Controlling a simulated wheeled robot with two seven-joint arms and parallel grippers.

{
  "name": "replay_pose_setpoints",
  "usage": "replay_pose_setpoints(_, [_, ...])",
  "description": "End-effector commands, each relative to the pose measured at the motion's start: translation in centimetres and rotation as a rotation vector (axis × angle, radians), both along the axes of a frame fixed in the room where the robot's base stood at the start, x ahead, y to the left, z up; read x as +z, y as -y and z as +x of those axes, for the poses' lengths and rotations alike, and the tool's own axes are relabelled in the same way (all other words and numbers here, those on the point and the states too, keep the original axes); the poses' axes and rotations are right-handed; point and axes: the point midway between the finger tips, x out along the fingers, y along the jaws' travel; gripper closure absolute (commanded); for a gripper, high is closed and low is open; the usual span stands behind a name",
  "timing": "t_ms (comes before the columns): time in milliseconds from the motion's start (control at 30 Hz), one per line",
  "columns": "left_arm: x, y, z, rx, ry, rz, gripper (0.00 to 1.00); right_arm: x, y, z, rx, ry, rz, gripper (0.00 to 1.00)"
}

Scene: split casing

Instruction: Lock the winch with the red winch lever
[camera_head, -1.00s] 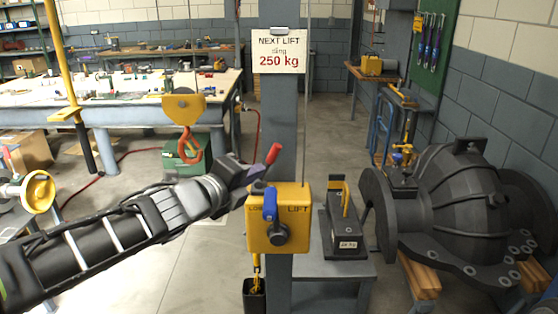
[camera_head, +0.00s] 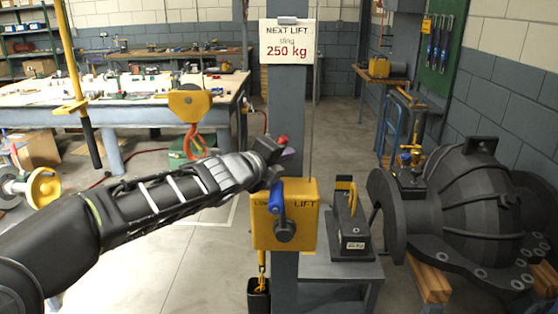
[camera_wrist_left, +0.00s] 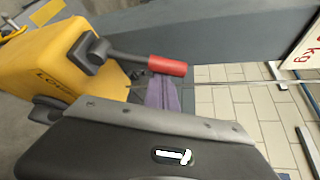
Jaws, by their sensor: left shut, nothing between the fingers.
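The yellow winch box (camera_head: 300,235), marked LOW and LIFT, is on the grey post. The red winch lever (camera_head: 283,139) shows only its tip above my left gripper (camera_head: 281,162), which hides the rest. In the left wrist view the lever's red grip (camera_wrist_left: 167,66) sits on a dark arm from the yellow box (camera_wrist_left: 65,62). A purple finger pad (camera_wrist_left: 163,93) lies just beside the red grip; I cannot tell whether they touch. My left gripper is shut and empty. A blue handle (camera_head: 277,198) is on the box's front. My right gripper is not in view.
A yellow hook block (camera_head: 190,104) with an orange hook hangs behind my left arm. A 250 kg sign (camera_head: 288,42) is on the post. A dark weight (camera_head: 352,232) stands on a grey stand right of the winch. A large dark casing (camera_head: 465,205) lies further right.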

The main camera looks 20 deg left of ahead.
Motion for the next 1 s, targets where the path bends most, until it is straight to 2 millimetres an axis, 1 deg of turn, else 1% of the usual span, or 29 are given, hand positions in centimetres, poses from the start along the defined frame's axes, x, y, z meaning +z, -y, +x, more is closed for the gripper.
replay_pose_setpoints(333, [0.0,0.0,0.0,0.0,0.001,-0.001,1.0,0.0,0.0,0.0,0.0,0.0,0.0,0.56])
replay_pose_setpoints(567, [0.1,-0.3,-0.1,0.001,0.01,-0.036,1.0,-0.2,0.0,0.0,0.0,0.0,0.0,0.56])
replay_pose_setpoints(833, [0.5,-1.4,-0.4,0.002,0.043,-0.164,1.0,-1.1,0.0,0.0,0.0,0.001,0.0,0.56])
replay_pose_setpoints(1000, [0.7,-2.5,-0.6,0.003,0.077,-0.292,1.0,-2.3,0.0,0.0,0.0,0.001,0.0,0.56])
